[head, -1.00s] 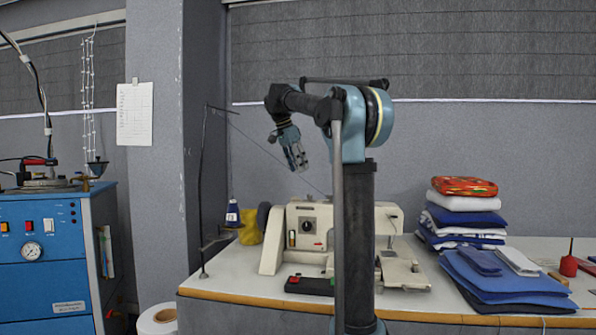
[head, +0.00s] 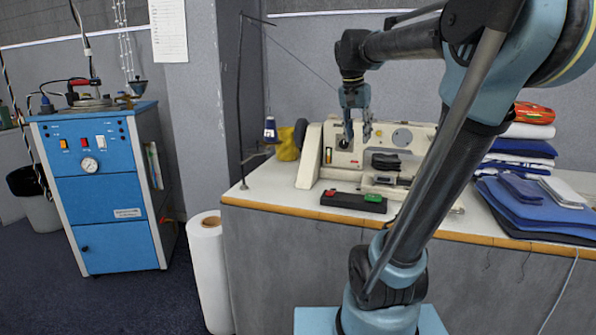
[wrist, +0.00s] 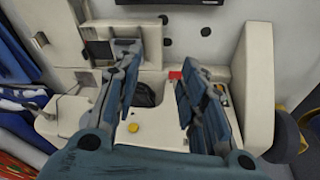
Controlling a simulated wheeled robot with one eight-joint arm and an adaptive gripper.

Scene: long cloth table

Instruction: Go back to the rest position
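My gripper (head: 357,134) hangs at the end of my arm, pointing down, in front of the cream sewing machine (head: 312,160) in the head view. In the wrist view my gripper (wrist: 160,85) has its two fingers spread wide apart with nothing between them. The sewing machine (wrist: 258,75) shows below and around the fingers there. My gripper appears above the machine; whether it touches it cannot be told.
The table (head: 270,196) has a wooden front edge. A dark box with red and green buttons (head: 353,202) lies on it. Folded cloths (head: 530,210) lie at the right. A blue cabinet (head: 105,190) and a white roll (head: 210,270) stand on the floor at left.

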